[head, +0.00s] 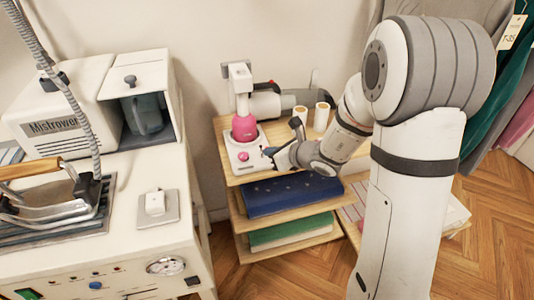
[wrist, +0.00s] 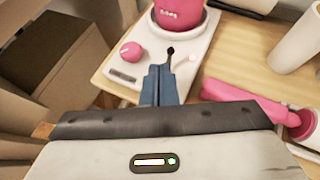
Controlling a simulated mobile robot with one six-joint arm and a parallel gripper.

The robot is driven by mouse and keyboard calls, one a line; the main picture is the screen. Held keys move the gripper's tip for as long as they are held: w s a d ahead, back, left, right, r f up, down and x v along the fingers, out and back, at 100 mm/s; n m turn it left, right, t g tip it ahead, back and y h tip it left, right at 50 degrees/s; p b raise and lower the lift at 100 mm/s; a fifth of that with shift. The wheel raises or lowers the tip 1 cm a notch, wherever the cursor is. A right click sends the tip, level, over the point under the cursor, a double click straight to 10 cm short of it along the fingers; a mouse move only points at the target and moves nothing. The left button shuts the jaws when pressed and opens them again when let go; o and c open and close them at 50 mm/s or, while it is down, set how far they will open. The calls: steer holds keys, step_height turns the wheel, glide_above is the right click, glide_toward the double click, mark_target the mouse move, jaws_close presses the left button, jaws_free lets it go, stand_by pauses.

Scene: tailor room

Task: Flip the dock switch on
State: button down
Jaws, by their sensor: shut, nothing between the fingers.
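The white dock (head: 240,168) stands on the top shelf of a wooden shelf unit, with a pink vessel (head: 244,128) in it. In the wrist view the dock's white base (wrist: 118,82) carries a round pink knob (wrist: 131,50), a small dark lever, which looks like the switch (wrist: 170,51), and a pale pink spot beside it. My gripper (wrist: 160,78) is shut and empty, its blue fingertips over the dock's front edge just short of the lever. I cannot tell whether they touch it. In the head view my gripper (head: 272,154) is at the dock's right side.
White spools (head: 321,117) stand right of the dock. In the wrist view a pink tool (wrist: 245,115) lies close to the right of my gripper. Folded blue cloth (head: 285,195) fills the shelf below. A steam station with an iron (head: 60,205) stands at left.

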steer(key=shift+r, duration=0.15)
steer(key=shift+r, duration=0.1)
steer(key=shift+s+d+r+p, duration=0.1)
steer(key=shift+d+r+p, duration=0.05)
steer(key=shift+r+p, duration=0.2)
steer(key=d+r+p, duration=0.2)
steer(key=d+r, duration=0.1)
steer(key=r, duration=0.2)
steer(key=s+d+r+p, duration=0.1)
steer(key=d+r+p, duration=0.1)
steer(key=r, duration=0.4)
steer(key=shift+s+d, duration=0.2)
steer(key=shift+d, duration=0.55)
steer(key=shift+r, duration=0.1)
